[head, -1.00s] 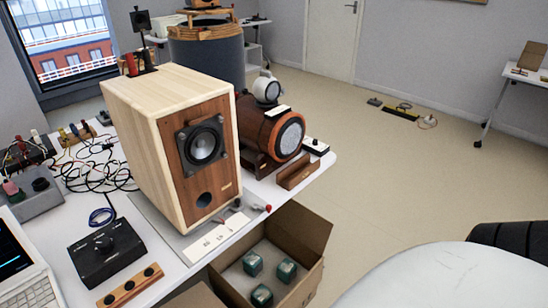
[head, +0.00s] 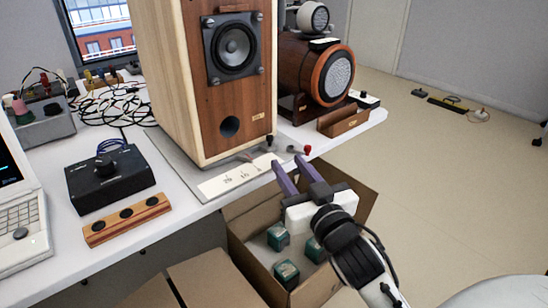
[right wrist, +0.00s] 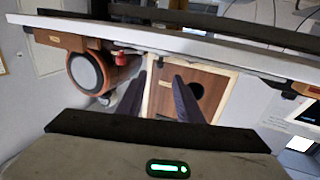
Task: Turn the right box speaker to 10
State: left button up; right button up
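One box speaker (head: 185,70), pale wood with a brown front, stands upright on a grey plate (head: 165,146) on the white table in the head view. Its front has a black driver and a round port. A white strip (head: 238,177) with small marks, too small to read surely, lies before it. My right gripper (head: 285,164) is open and empty, its two purple fingers apart near the strip's right end and the table edge. In the right wrist view the fingers (right wrist: 161,68) appear before the speaker front (right wrist: 218,92). My left gripper is not in view.
A barrel-shaped speaker (head: 305,75) stands to the right. An open carton (head: 245,237) with several green blocks lies below my right gripper. A black knob box (head: 115,188), a wooden strip (head: 127,219), a laptop (head: 22,225) and loose cables occupy the table's left.

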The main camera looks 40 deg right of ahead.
aim_at(271, 142)
jog(key=b+x, duration=0.1)
jog(key=x, duration=0.8)
jog(key=shift+w, duration=0.4)
grip_shut()
